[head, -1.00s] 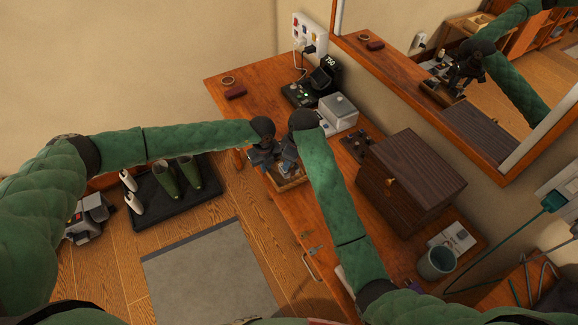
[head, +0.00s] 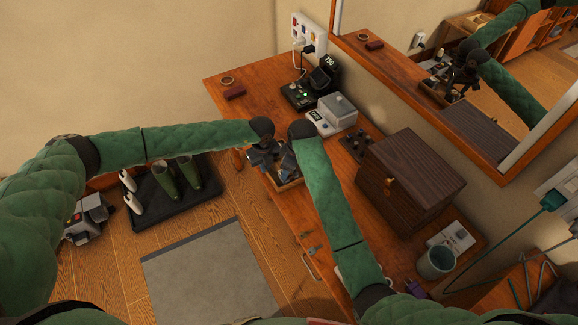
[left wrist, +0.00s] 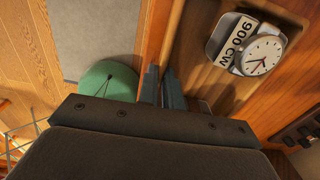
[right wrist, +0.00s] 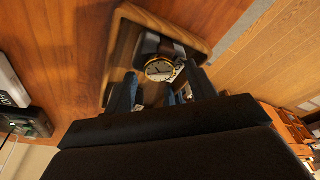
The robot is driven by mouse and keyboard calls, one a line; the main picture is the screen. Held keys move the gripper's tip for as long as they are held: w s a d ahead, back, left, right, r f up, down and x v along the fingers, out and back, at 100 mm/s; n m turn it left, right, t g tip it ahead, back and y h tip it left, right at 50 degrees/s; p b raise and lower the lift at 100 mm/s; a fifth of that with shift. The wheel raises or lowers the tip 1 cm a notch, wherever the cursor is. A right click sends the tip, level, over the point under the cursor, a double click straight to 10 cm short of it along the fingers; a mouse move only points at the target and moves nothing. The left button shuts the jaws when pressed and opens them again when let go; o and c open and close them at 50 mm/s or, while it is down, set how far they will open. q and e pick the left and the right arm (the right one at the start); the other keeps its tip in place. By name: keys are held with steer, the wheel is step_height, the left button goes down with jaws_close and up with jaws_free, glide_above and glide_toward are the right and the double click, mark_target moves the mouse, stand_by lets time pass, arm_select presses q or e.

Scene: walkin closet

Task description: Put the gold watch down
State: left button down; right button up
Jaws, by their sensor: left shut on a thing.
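The gold watch (right wrist: 159,69), with a gold rim and pale dial, shows in the right wrist view over the small wooden tray (right wrist: 200,45). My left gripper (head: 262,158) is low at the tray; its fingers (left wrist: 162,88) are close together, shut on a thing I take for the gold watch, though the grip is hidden. My right gripper (right wrist: 163,90) is open, its fingers apart on either side of the gold watch in that view; I cannot tell whether they touch it.
The tray stands at the front edge of the wooden counter (head: 225,110). Behind it are a white and grey box (head: 338,110), a black device (head: 322,75) and a dark wooden chest (head: 410,180). A mirror (head: 450,90) lines the wall. Boots (head: 180,178) stand on a floor mat.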

mark_target(296, 175)
steer(key=v, duration=1.2)
steer(key=shift+r, duration=0.1)
arm_select(q)
steer(key=c, duration=1.5)
jaws_free()
